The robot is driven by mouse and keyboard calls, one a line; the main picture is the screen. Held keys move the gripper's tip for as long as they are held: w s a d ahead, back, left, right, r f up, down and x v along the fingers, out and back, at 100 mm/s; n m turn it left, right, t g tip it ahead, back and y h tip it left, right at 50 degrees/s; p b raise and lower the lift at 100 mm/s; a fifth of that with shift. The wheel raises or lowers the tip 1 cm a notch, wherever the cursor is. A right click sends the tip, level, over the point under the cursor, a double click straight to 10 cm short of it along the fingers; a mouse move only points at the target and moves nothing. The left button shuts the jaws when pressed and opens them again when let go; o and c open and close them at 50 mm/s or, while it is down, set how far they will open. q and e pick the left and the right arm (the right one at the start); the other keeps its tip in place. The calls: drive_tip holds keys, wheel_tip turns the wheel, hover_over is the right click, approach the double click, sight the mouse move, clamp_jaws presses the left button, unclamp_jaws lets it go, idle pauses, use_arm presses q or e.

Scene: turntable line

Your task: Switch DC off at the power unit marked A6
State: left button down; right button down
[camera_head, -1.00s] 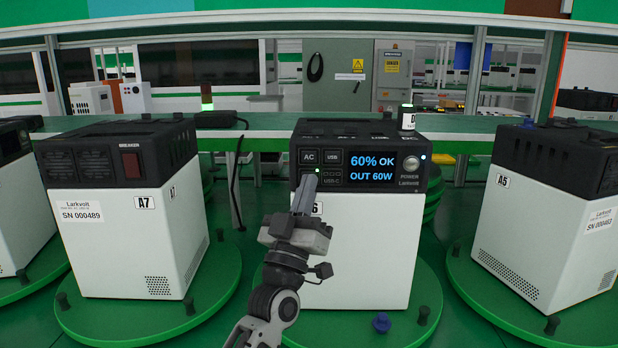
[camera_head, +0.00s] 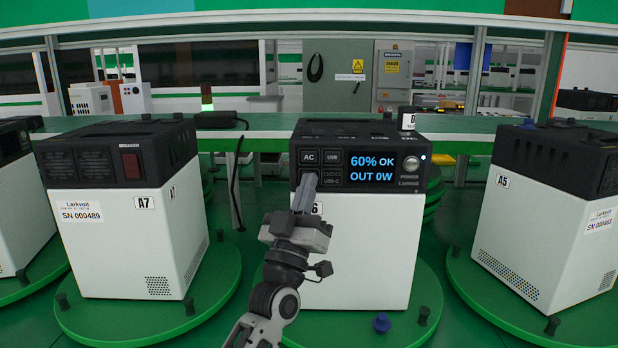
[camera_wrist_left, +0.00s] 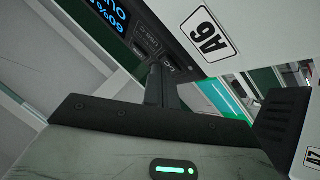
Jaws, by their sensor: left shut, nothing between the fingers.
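The power unit marked A6 (camera_head: 362,245) stands upright on a green turntable in the middle of the head view. Its black front panel carries AC (camera_head: 310,157) and USB (camera_head: 333,157) buttons, and its display (camera_head: 371,169) reads "60% OK, OUT 0W". My left gripper (camera_head: 305,182) is shut and empty, its fingertips at the lower left of the panel, over the spot left of the USB-C label. The fingers hide the button there and part of the A6 label. In the left wrist view the A6 label (camera_wrist_left: 208,34) is clear and the closed fingers (camera_wrist_left: 160,80) reach the panel. My right gripper is not in view.
Unit A7 (camera_head: 120,235) stands on its own turntable to the left, unit A5 (camera_head: 545,225) on another to the right. A green bench (camera_head: 260,128) runs behind them. A blue knob (camera_head: 381,322) sits on the middle turntable's front.

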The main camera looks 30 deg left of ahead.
use_arm(q)
drive_tip(key=shift+s+d+p, duration=0.3)
drive_tip(key=shift+s+d, duration=0.05)
drive_tip(key=shift+s, duration=0.3)
drive_tip(key=s+d, duration=0.1)
drive_tip(key=s+p, duration=0.1)
drive_tip(key=s+d, duration=0.1)
drive_tip(key=s, duration=0.1)
drive_tip(key=shift+s+d+p, duration=0.1)
drive_tip(key=shift+d+p, duration=0.2)
drive_tip(key=shift+p, duration=0.05)
idle(0.6)
